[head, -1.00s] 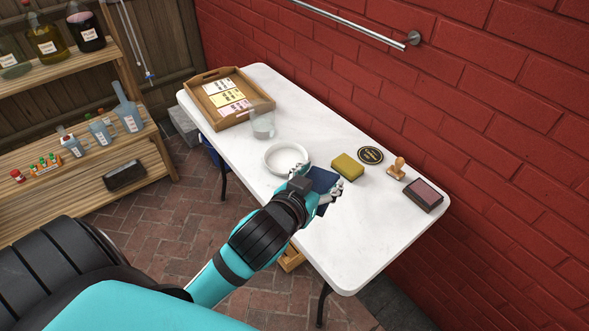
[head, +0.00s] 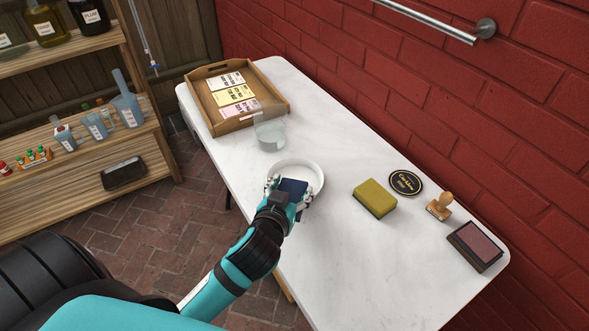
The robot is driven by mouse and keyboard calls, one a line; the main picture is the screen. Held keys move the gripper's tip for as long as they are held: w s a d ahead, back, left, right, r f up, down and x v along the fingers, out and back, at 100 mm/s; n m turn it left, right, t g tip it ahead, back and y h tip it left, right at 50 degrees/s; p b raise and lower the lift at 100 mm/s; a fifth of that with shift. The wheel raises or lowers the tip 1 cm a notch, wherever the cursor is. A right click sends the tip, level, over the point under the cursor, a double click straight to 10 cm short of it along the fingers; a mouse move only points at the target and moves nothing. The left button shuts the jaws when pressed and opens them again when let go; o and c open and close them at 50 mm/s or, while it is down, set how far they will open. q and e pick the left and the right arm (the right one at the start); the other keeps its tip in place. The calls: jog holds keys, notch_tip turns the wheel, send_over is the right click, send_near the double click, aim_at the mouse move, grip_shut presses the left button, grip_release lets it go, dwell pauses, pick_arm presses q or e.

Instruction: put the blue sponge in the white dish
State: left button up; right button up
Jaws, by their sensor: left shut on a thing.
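The blue sponge (head: 293,187) is dark blue and held in my left gripper (head: 290,190), which is shut on it. The white dish (head: 309,168) is a round, shallow bowl on the white table. The gripper and sponge are over the near part of the dish and hide part of its inside and near rim. I cannot tell whether the sponge touches the dish. My right gripper is not in view.
A yellow sponge (head: 375,198), a black round coaster (head: 406,182), a wooden stamp (head: 439,206) and an ink pad (head: 475,246) lie to the right. A clear beaker (head: 270,132) and a wooden tray (head: 218,127) stand behind the dish. The table (head: 375,270) is clear at the front.

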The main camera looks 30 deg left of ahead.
pick_arm(q)
jog(key=w+a, duration=0.1)
jog(key=w, duration=0.1)
jog(key=w+a, duration=0.1)
jog(key=w, duration=0.2)
jog(key=w+a, duration=0.1)
jog(key=w, duration=0.1)
jog(key=shift+w+f, duration=0.25)
jog(key=shift+f, duration=0.1)
jog(key=shift+w+a+f+p, duration=0.1)
jog(key=shift+w+a+p, duration=0.2)
jog(key=shift+w, duration=0.3)
jog(key=f, duration=0.3)
jog(key=shift+w+f, duration=0.15)
jog(key=shift+w, duration=0.05)
jog(key=shift+f, duration=0.15)
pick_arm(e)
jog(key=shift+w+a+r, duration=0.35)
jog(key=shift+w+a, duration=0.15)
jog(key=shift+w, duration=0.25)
pick_arm(q)
jog(key=shift+f, duration=0.15)
jog(key=o, duration=1.1)
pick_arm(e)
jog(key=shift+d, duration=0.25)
